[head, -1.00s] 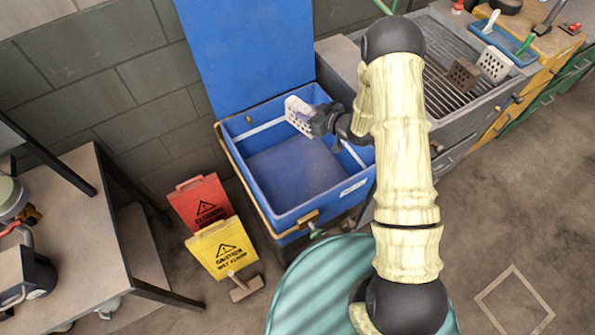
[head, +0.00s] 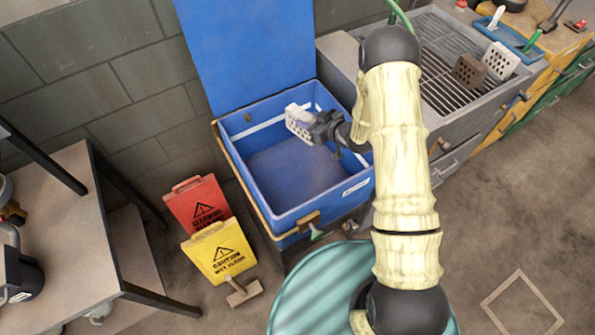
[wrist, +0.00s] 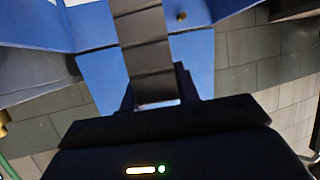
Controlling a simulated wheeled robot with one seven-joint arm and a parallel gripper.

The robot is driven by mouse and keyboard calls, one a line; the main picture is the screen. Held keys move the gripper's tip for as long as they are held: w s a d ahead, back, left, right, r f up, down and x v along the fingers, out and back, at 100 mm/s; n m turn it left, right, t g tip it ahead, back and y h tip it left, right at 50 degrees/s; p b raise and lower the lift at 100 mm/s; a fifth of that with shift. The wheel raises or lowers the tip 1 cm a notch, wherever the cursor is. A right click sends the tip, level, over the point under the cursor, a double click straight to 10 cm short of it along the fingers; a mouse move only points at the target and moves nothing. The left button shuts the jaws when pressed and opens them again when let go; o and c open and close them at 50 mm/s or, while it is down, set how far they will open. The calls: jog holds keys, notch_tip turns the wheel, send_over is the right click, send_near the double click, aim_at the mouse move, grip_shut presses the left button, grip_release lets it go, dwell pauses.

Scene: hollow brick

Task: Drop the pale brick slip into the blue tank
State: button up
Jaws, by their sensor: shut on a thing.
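The pale brick slip (head: 298,121), a whitish block with holes in its face, is held in my gripper (head: 316,125). My gripper is shut on it and holds it tilted over the open blue tank (head: 228,154), inside the outline of its rim. The slip looks clear of the tank walls; its height above the floor of the tank is hard to judge. The tank's blue lid (head: 245,50) stands up at the back.
A brown holed brick (head: 468,70) and another pale holed brick (head: 501,60) stand on a metal grate (head: 440,75) at the right. Red (head: 198,203) and yellow (head: 219,250) caution signs and a wooden mallet (head: 243,293) are left of the tank. A table (head: 70,230) stands far left.

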jog(key=shift+f+b, duration=1.05)
jog(key=shift+f, duration=0.95)
jog(key=o, duration=1.2)
jog(key=b+v, duration=0.2)
jog(key=v, duration=1.5)
jog(key=shift+s+d+r, duration=0.1)
jog(key=shift+s+d, duration=0.05)
